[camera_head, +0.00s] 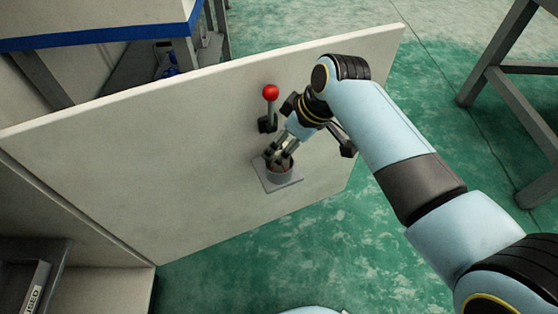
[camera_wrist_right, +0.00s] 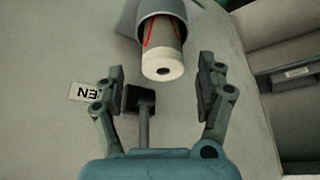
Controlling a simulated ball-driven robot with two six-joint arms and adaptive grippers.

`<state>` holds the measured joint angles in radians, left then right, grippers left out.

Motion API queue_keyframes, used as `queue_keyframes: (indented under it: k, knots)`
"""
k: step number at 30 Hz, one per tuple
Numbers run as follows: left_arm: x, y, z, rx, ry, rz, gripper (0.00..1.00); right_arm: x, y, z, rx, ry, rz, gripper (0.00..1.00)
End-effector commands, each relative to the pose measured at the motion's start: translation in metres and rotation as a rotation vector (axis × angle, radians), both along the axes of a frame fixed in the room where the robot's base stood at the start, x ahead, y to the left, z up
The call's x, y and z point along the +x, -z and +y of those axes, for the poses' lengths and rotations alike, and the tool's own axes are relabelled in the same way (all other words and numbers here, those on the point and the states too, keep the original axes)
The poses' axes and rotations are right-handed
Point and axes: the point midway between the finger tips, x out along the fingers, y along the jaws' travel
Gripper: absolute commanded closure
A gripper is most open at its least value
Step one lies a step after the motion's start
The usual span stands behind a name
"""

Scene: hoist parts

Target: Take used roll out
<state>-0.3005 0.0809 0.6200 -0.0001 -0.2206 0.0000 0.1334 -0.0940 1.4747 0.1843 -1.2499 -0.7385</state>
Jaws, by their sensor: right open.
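The roll (camera_wrist_right: 162,62) is pale with red marks and a dark hole in its end. It sits in a grey round holder (camera_wrist_right: 158,10) and sticks partly out of it. In the head view the holder (camera_head: 280,177) stands on a square plate on the beige panel. My right gripper (camera_head: 277,156) is at the mouth of the holder, and in the right wrist view its fingers (camera_wrist_right: 163,75) are open. The roll's end lies between the fingertips, with a gap on both sides. My left gripper is not in view.
A lever with a red ball (camera_head: 270,92) stands on the beige panel (camera_head: 180,140) just beyond the holder. A grey bin with a "USED" label (camera_head: 35,287) is at the lower left. A blue-edged table (camera_head: 90,35) is behind the panel. Grey frame legs (camera_head: 490,75) stand right.

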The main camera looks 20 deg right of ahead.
Motion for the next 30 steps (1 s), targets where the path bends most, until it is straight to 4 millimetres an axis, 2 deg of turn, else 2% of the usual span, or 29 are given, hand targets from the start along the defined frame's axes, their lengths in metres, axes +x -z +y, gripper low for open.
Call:
queue_keyframes:
  k: [1,6,14,17,28,30]
  knots:
    - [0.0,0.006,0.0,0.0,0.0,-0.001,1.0,0.0,0.012,0.004,0.001,0.0,0.004,0.28]
    - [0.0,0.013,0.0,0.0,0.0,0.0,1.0,0.006,0.032,0.01,0.002,0.001,0.002,0.28]
    - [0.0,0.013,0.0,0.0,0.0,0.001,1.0,0.008,0.033,0.011,0.001,0.001,0.001,0.28]
    - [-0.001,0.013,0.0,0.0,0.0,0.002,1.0,0.007,0.033,0.011,0.001,0.001,0.001,0.38]
    - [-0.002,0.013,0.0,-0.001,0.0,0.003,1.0,0.007,0.033,0.011,0.001,0.001,0.001,0.87]
    - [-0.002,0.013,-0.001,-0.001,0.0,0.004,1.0,0.007,0.033,0.011,0.001,0.001,0.001,0.9]
